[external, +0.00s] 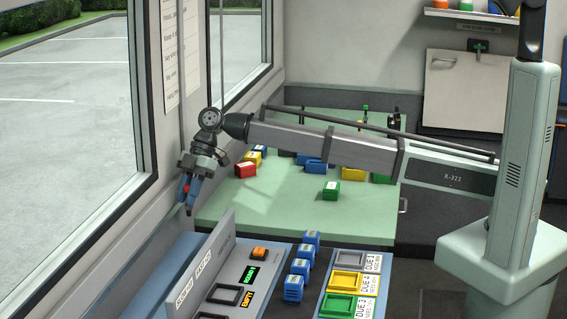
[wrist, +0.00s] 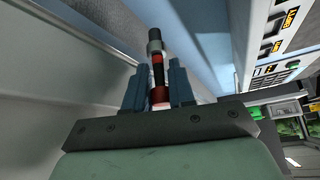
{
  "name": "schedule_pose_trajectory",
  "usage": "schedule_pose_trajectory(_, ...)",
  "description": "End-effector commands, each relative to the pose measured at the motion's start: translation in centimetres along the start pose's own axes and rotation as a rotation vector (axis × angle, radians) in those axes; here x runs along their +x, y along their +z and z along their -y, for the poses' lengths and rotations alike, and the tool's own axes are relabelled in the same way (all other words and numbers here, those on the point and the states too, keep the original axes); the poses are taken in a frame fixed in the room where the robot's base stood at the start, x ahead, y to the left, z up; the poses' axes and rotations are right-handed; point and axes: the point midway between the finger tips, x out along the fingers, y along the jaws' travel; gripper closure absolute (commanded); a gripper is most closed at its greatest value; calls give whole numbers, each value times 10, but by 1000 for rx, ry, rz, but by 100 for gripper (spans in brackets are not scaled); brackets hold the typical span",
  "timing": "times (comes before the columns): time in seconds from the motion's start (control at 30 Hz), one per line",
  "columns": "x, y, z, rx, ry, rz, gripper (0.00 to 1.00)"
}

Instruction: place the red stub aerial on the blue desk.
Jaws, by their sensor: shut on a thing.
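My gripper (external: 189,192) is at the left, by the window wall, pointing down. It is shut on the red stub aerial (external: 186,187), of which only a little red shows between the fingers in the external view. In the wrist view the aerial (wrist: 157,70) stands out between the two blue fingers (wrist: 157,84), with a red base, a dark middle and a grey and black end. The blue desk (external: 165,262) is a blue surface at the lower left, below my gripper. A blue surface (wrist: 205,35) also fills the upper middle of the wrist view.
A grey console (external: 236,265) with an upright labelled panel (external: 203,268) stands right of the blue surface. Blue blocks (external: 294,288) and coloured trays (external: 345,282) are farther right. A green table (external: 260,205) behind holds several coloured blocks. The window wall is close on the left.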

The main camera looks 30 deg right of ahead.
Motion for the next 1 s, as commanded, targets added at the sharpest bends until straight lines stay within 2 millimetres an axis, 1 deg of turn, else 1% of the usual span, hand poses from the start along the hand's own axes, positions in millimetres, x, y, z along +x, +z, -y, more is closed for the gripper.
schedule_pose_trajectory(0.17, 16, 11, 1, 1, -2, 1, 100)
schedule_pose_trajectory(0.4, 46, 31, 0, 2, -1, 1, 100)
schedule_pose_trajectory(0.63, 60, 40, 0, 1, -1, 0, 100)
schedule_pose_trajectory(0.83, 80, 52, 0, 2, 0, 0, 100)
schedule_pose_trajectory(1.0, 83, 54, 0, 1, 1, 0, 100)
